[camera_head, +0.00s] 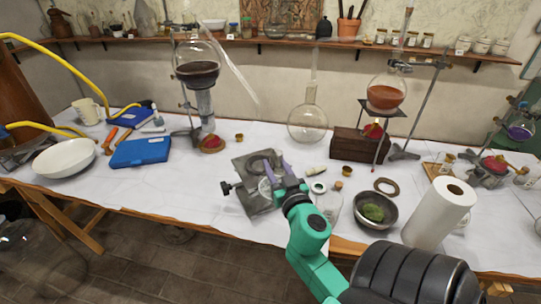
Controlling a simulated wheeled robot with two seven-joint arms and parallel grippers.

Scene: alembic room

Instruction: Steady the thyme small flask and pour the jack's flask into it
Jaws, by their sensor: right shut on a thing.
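The black jack (243,206) stands on the white-covered table, left of the bowl of green herb. A clear glass flask (265,187) shows at its top, partly hidden by my right gripper. My right gripper (276,182), on a green arm from the lower right, is shut on this flask. A small clear glass vessel (330,204) with a pale ring-like mouth stands upright just right of my wrist, partly covered by it; it may be the thyme small flask, but no label is readable. My left gripper is out of view.
A dark bowl (389,223) of green herb and a white paper roll (439,213) stand to the right. A large round flask (307,124) and a wooden box (351,146) stand behind. A blue case (140,152) lies left. Bare cloth lies left of the jack.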

